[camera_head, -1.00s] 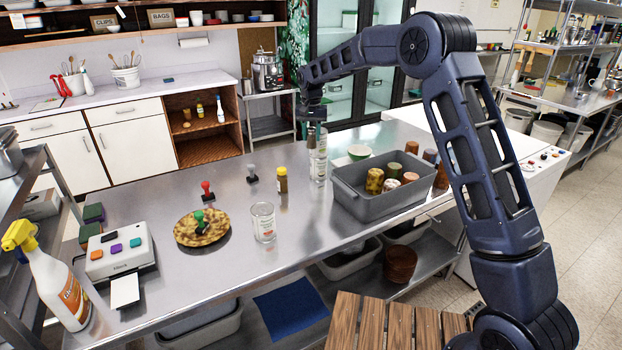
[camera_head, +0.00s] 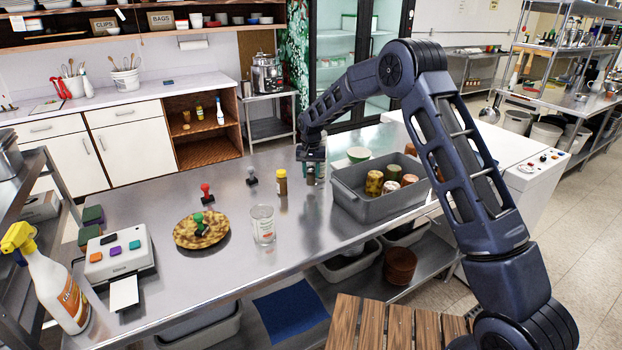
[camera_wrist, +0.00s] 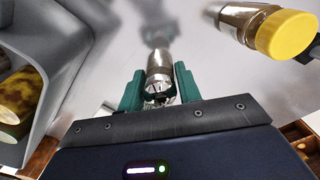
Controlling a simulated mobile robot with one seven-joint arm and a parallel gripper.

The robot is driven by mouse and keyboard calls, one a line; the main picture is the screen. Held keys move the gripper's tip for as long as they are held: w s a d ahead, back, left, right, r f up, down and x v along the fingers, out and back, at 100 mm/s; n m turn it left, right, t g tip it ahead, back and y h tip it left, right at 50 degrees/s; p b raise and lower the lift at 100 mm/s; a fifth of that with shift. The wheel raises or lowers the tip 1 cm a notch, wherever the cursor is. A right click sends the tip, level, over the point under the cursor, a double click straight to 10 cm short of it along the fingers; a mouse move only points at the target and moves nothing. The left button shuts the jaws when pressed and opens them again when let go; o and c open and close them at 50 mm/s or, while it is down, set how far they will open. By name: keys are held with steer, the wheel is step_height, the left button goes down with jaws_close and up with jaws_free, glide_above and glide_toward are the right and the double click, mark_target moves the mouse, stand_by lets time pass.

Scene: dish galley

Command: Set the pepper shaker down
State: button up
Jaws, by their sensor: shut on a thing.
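The pepper shaker, a small clear and metallic cylinder, is in my gripper (camera_head: 312,160), near the left side of the grey bin. In the wrist view the shaker (camera_wrist: 158,64) stands between the two green fingers (camera_wrist: 157,88), which are closed on its sides. In the head view my gripper covers most of it and only its lower part (camera_head: 311,177) shows, upright and close to the steel counter (camera_head: 345,231). I cannot tell whether its base touches the counter.
A yellow-capped bottle (camera_head: 281,183) stands just left of my gripper. A clear glass (camera_head: 263,225) stands nearer the front.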

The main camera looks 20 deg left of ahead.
steer(key=shift+f, duration=1.3)
steer(key=o, duration=1)
steer(key=shift+f, duration=0.1)
steer(key=shift+o, duration=0.2)
